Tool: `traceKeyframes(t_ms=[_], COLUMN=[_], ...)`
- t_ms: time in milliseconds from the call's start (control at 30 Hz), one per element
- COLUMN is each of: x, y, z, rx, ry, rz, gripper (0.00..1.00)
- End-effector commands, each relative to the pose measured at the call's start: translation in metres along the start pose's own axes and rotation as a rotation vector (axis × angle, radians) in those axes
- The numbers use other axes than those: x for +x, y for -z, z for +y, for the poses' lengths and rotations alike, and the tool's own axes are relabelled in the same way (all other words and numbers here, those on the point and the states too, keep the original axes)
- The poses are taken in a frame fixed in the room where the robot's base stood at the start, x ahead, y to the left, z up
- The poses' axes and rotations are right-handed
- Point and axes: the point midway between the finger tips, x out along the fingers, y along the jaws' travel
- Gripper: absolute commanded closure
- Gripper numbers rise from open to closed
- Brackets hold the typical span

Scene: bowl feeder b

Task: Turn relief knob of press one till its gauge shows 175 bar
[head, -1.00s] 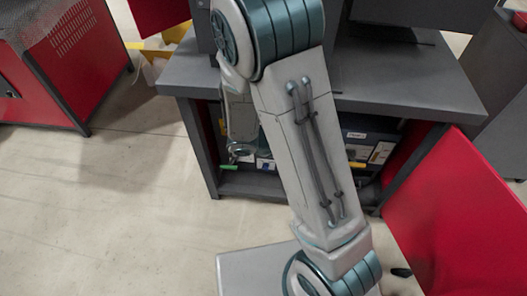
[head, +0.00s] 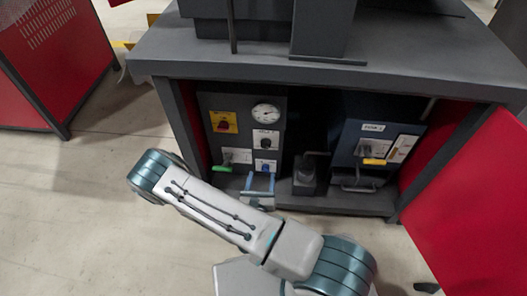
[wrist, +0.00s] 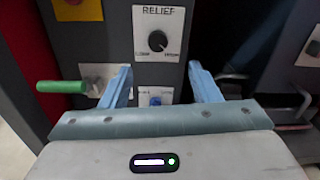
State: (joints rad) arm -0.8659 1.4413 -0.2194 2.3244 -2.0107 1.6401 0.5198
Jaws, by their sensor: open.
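The relief knob (wrist: 158,41) is a small round black knob on a white plate marked RELIEF in the wrist view. It also shows in the head view (head: 266,142), inside the open cabinet. A round white gauge (head: 266,113) sits just above it; its reading is too small to tell. The gauge is out of the wrist view. My gripper (wrist: 160,73) is open and empty, its two blue fingers apart, below and in front of the knob, not touching it. In the head view my gripper (head: 260,182) is low at the cabinet mouth.
A green-handled lever (wrist: 62,87) sticks out left of my fingers. A blue knob (wrist: 156,100) lies below the relief plate. A red switch on a yellow plate (head: 223,122) is left of the gauge. A blue unit with a yellow handle (head: 374,161) stands right. The red door (head: 470,210) hangs open.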

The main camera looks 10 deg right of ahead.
Motion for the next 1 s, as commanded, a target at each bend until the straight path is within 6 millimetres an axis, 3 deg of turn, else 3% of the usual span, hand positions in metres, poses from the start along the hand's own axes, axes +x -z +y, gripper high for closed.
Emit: traceKeyframes(t_ms=[233, 700, 1000], x=[0.017, 0.111, 0.135], y=[0.009, 0.009, 0.008], z=[0.002, 0.005, 0.006], rx=[-0.006, -0.007, -0.008], ry=[-0.021, -0.023, -0.024], rz=[0.005, 0.002, 0.005], gripper=[0.44, 0.44, 0.44])
